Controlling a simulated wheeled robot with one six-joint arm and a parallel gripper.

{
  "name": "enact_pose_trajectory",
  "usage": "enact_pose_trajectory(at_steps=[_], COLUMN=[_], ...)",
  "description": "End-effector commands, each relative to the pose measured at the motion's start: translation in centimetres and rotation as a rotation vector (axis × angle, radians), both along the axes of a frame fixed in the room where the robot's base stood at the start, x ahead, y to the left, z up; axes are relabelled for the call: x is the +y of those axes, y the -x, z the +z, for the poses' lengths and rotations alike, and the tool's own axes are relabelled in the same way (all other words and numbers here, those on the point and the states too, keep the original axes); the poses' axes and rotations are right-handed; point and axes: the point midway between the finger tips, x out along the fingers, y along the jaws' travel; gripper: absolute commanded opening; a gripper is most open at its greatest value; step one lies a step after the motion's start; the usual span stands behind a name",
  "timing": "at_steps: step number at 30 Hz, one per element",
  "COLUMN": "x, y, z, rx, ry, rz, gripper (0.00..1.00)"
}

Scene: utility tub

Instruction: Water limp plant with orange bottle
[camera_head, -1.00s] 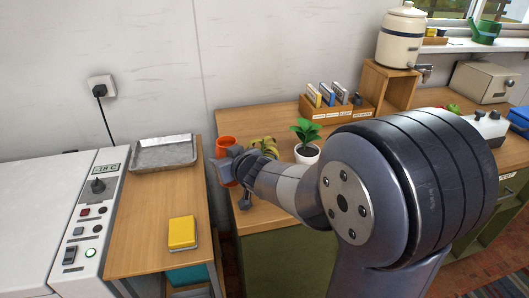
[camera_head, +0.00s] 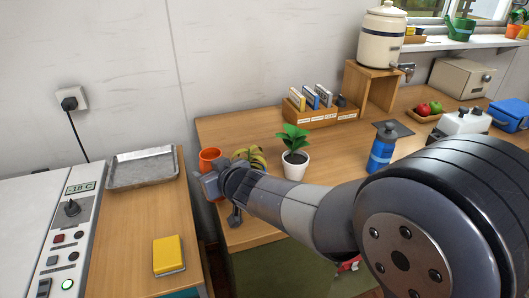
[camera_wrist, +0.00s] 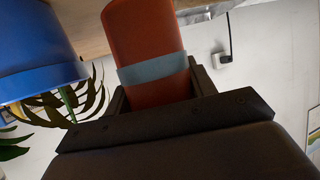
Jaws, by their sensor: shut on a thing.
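The orange bottle (camera_head: 209,158) stands upright near the left edge of the wooden counter, partly hidden by my gripper (camera_head: 213,185). In the wrist view the orange bottle (camera_wrist: 145,35) has a grey band and sits between my gripper's (camera_wrist: 155,85) jaws, which are shut on it. I cannot tell whether its base touches the counter. The limp plant (camera_head: 252,157), with drooping yellow-green leaves, is just right of the bottle. Its blue pot (camera_wrist: 38,45) shows in the upside-down wrist view and is hidden behind my arm in the head view.
An upright green plant in a white pot (camera_head: 295,165) stands right of the limp plant. A file box (camera_head: 310,118) is behind. A metal tray (camera_head: 143,168) and yellow block (camera_head: 169,255) lie on the lower left table.

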Motion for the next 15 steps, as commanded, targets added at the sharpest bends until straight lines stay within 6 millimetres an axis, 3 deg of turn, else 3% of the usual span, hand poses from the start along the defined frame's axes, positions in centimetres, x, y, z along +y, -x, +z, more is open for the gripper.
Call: enact_pose_trajectory(at_steps=[15], x=[-0.33], y=[-0.14], z=[0.50], rx=[0.021], ry=[-0.056], rz=[-0.001], gripper=[0.23])
